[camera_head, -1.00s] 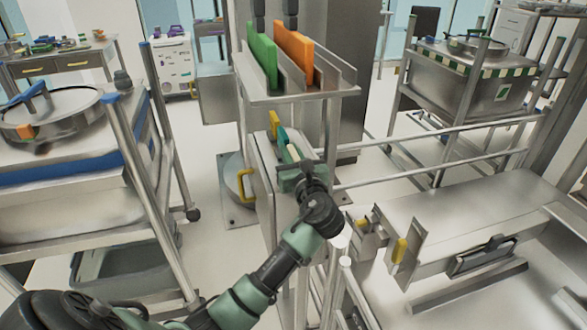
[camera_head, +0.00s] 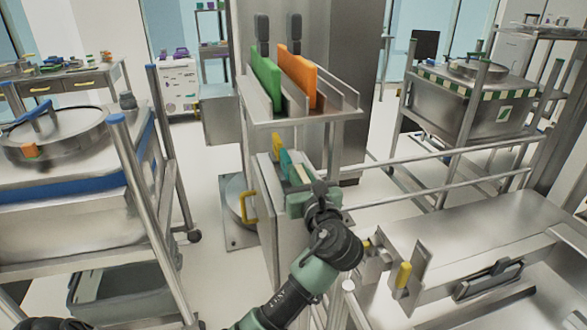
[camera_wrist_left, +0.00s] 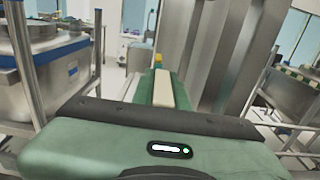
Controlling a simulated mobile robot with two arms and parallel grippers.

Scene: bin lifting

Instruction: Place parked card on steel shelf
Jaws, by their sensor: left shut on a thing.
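My left gripper (camera_head: 287,163) is beside the top of an upright steel panel (camera_head: 286,235), below the steel shelf (camera_head: 300,111). It is shut on a thin pale piece, taken to be the parked card (camera_wrist_left: 163,88), which shows between the green fingers in the left wrist view. In the head view the fingers and wrist hide most of it. A small yellow piece (camera_head: 277,141) shows just beyond the fingertips. On the shelf, a green card (camera_head: 266,80) and an orange card (camera_head: 298,76) stand upright between metal dividers. My right gripper is not in view.
The shelf has a bare slot between dividers (camera_head: 340,95) right of the orange card. A yellow handle (camera_head: 249,208) is on the panel's left. Steel carts flank it, with a lidded pot (camera_head: 57,135) at left. A steel bench (camera_head: 480,235) and rails are at right.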

